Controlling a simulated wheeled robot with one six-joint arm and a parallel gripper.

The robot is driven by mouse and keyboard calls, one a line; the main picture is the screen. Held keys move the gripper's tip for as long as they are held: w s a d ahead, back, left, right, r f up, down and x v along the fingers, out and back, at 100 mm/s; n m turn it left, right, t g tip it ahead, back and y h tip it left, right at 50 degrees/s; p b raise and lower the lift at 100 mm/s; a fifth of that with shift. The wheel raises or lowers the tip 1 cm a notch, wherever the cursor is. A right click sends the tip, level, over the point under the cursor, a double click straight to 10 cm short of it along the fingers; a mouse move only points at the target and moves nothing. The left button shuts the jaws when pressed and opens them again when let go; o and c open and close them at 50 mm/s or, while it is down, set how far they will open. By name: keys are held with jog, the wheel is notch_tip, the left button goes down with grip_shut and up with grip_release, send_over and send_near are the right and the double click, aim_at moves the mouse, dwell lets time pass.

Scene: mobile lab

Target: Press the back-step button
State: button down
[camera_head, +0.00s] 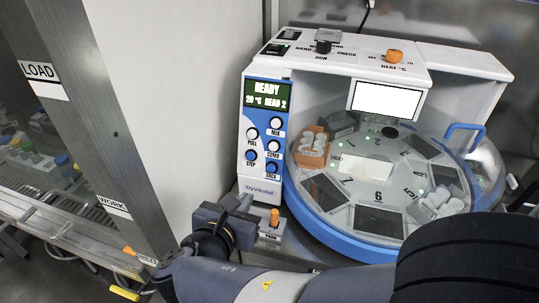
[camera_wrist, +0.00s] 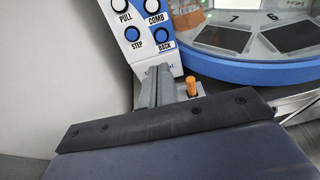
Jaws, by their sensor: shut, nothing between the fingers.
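The blue button labelled BACK (camera_head: 271,168) is at the lower right of the button panel on the front of a white and blue machine. It also shows near the top of the wrist view (camera_wrist: 162,34). The blue STEP button (camera_head: 250,155) is to its left. My gripper (camera_head: 243,200) is below the panel, in front of the machine's lower front. In the wrist view its fingers (camera_wrist: 159,70) are together and empty, their tips just below the BACK button in the picture. The gap to the panel is hard to judge. The fingers hide part of the maker's label.
An orange-topped lever (camera_head: 275,216) stands close to the right of my gripper. White MIX (camera_head: 277,124), PULL (camera_head: 252,134) and COMB (camera_head: 273,145) buttons sit above. The clear-domed carousel (camera_head: 330,215) is on the right. A metal post (camera_head: 90,110) stands on the left.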

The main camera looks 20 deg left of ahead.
aim_at(270, 169)
jog(key=x, duration=1.4)
jog(key=shift+p, duration=0.3)
